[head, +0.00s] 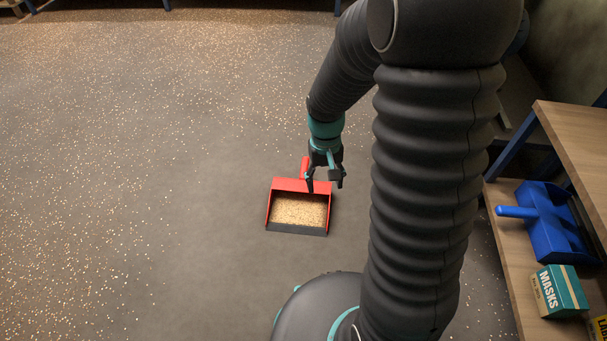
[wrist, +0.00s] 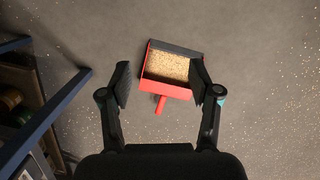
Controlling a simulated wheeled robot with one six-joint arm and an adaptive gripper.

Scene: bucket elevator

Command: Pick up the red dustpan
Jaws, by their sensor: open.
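The red dustpan (head: 289,184) lies on the floor, filled with light grain, its dark lip toward the bottom of the head view. Its short red handle points away, partly hidden behind my gripper in that view. My gripper (head: 325,186) is open and empty, pointing down above the handle side of the pan. In the wrist view the dustpan (wrist: 166,90) shows beyond and between the spread fingers of my gripper (wrist: 160,84), its handle (wrist: 160,105) pointing toward me. The fingers look apart from it; the exact height gap is hard to tell.
A wooden shelf (head: 509,263) at right holds a blue dustpan (head: 548,222) and a MASKS box (head: 559,291). A blue frame post (wrist: 47,120) stands at left in the wrist view. Spilled grain dots the floor; the floor around the red dustpan is clear.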

